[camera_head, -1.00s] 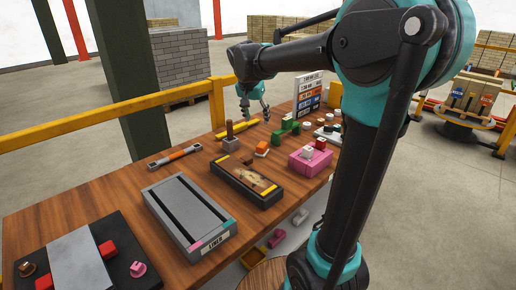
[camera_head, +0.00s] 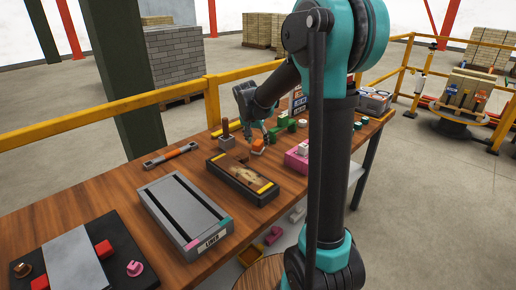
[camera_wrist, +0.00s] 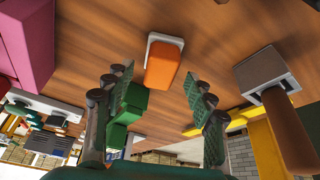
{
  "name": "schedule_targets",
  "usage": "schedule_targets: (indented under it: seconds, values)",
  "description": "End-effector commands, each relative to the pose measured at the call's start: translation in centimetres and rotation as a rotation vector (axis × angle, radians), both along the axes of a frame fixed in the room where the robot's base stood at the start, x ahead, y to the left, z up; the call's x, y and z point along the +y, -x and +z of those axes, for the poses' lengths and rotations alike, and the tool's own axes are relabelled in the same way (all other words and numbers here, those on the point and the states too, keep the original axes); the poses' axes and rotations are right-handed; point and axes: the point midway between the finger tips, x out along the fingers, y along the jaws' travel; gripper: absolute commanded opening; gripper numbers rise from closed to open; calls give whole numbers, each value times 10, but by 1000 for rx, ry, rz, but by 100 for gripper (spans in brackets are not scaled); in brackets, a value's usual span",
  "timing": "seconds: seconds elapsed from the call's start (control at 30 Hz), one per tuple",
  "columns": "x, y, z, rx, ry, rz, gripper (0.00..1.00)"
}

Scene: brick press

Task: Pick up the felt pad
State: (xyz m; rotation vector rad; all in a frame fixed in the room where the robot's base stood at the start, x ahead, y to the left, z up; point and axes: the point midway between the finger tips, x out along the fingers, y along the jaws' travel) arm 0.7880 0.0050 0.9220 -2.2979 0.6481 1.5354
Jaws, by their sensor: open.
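An orange block on a whitish base, which I take to be the felt pad (camera_head: 258,146), lies on the wooden table. In the wrist view the felt pad (camera_wrist: 163,64) shows between and just beyond my fingertips, with bare wood around it. My gripper (camera_head: 265,132) is over the table close to the pad, partly hidden by my own arm in the head view. In the wrist view my gripper (camera_wrist: 158,80) has its two green-padded fingers spread wide, with nothing held. I cannot tell its exact height above the pad.
A grey block with an upright brown handle (camera_wrist: 265,72) stands to the right in the wrist view. A green object (camera_wrist: 130,103) and a pink block (camera_wrist: 22,40) are on the left. A black tray (camera_head: 240,178) and a grey frame (camera_head: 186,213) lie nearer.

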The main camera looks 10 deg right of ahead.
Motion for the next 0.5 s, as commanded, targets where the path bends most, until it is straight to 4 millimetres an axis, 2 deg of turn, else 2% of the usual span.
schedule_targets:
  seconds: [0.17, 0.43, 0.5]
  values:
    - [-4, -6, -17, 0, 0, -1, 55]
    - [-4, -7, -20, 0, 0, 0, 55]
    - [-4, -7, -20, 0, 0, 0, 48]
